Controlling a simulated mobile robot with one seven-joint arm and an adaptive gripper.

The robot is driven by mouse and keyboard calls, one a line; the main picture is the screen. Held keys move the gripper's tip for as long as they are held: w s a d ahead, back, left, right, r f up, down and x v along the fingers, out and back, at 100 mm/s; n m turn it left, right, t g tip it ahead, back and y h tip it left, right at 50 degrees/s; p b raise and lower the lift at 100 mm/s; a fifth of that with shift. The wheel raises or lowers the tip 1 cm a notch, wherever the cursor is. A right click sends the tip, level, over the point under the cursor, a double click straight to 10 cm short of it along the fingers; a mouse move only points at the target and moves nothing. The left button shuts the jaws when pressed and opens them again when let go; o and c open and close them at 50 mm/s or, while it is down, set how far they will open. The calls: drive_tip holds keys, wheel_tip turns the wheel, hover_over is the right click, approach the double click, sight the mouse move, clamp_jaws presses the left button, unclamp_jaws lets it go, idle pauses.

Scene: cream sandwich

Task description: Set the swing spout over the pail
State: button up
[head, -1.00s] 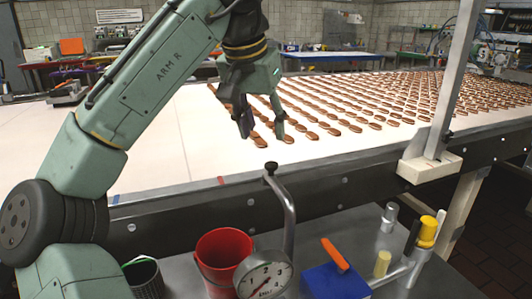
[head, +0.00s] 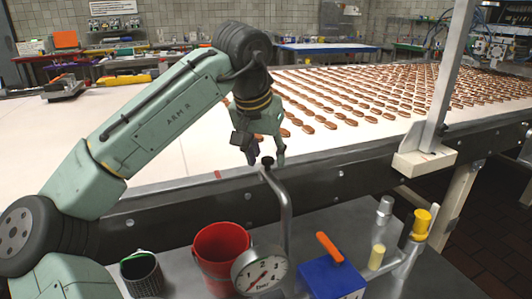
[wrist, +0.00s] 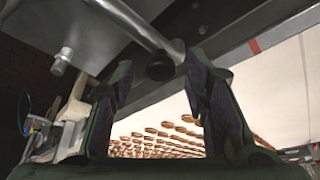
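The swing spout (head: 284,205) is a bent grey metal pipe rising behind the pressure gauge, with a black knob (head: 267,161) at its upper end. The red pail (head: 208,262) stands on the lower metal bench, left of the pipe and gauge. My gripper (head: 263,157) points down just above the knob, its fingers apart. In the wrist view the black knob (wrist: 160,68) shows between the two spread fingertips (wrist: 158,60), with the pipe (wrist: 137,22) running to it. I see no clear contact. The pipe's lower end is hidden behind the gauge.
The gauge (head: 260,270) stands beside the pail. A dark mesh cup (head: 143,276) is left of it; a blue box (head: 333,280) with an orange handle and a yellow-capped fitting (head: 421,222) are right. The conveyor's dark edge (head: 180,207) runs behind, carrying rows of biscuits.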

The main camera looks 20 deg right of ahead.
clamp_jaws()
idle(0.3)
idle(0.3)
